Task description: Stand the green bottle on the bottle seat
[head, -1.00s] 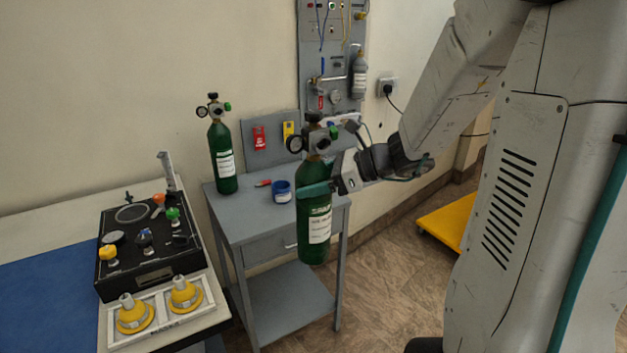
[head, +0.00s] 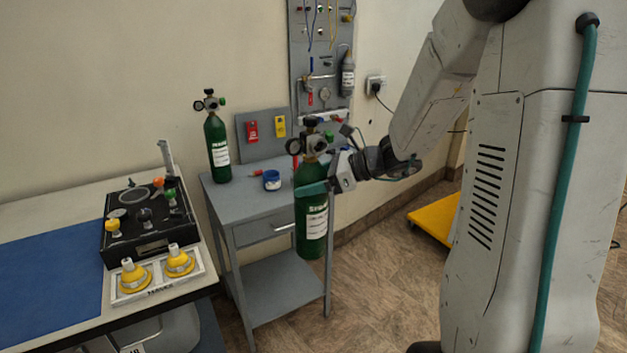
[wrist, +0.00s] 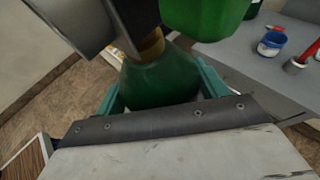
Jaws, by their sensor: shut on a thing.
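My gripper (head: 318,188) is shut on a green bottle (head: 312,232), its teal fingers around the upper body. The bottle has a white label, a gauge and a black knob on top. It hangs upright in front of the grey cart, held in the air. In the wrist view the green bottle (wrist: 160,80) fills the space between the teal fingers. A second green bottle (head: 218,150) stands upright on the cart at the back left. I cannot tell for sure which part is the bottle seat; a round ring (head: 133,195) shows on the black trainer box (head: 150,247).
The grey cart (head: 255,205) carries a blue-and-white jar (head: 271,180). Left of it, a bench with a blue mat (head: 45,275) holds the trainer box and a tray with two yellow masks (head: 180,262). A yellow platform (head: 437,222) lies on the floor behind my arm.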

